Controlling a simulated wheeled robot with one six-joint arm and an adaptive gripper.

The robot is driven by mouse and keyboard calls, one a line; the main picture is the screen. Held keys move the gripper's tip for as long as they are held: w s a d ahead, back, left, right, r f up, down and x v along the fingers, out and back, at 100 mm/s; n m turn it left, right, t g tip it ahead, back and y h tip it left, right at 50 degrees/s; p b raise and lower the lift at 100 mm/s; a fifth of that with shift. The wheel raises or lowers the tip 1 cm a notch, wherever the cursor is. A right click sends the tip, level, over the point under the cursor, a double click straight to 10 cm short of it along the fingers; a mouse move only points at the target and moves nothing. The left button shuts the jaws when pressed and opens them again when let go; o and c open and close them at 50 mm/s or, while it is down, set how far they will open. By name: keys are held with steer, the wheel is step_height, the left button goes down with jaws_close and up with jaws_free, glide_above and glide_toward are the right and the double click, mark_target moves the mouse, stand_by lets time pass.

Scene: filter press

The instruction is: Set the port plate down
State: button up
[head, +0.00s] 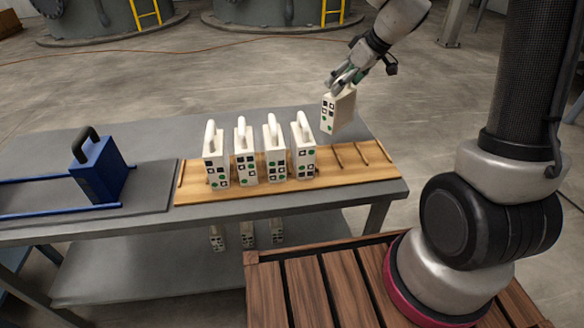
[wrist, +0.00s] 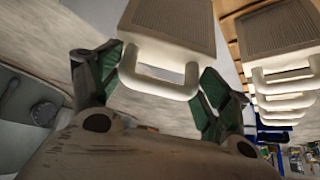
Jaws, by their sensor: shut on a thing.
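My gripper (head: 346,80) is shut on the handle of a white port plate (head: 337,110), a block with green dots and black-and-white markers on its narrow side. The plate hangs roughly upright, a little tilted, above the right part of the wooden rack (head: 360,172). In the wrist view the plate (wrist: 168,25) shows its ribbed face, with its handle between the fingers of my gripper (wrist: 155,85). Several similar white plates (head: 246,165) stand in a row on the rack, left of the held one. Empty slots with thin dividers show at the rack's right end.
A blue block with a black handle (head: 98,168) stands on blue rails at the left of the grey table (head: 150,125). More white plates (head: 248,234) are on the lower shelf. A slatted wooden platform (head: 300,290) lies in front.

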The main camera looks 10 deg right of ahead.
steer(key=s+a+r+n+g+y, duration=0.1)
steer(key=s+a+r+n+g, duration=0.2)
steer(key=s+n, duration=0.25)
steer(key=s+a+r+n+g+y, duration=0.2)
steer(key=s+a+r+n, duration=0.1)
steer(key=s+n, duration=0.25)
step_height(320, 180, down, 10)
steer(key=shift+s, duration=0.35)
steer(key=shift+d+f, duration=0.1)
steer(key=shift+f, duration=0.05)
steer(key=o, duration=1.7)
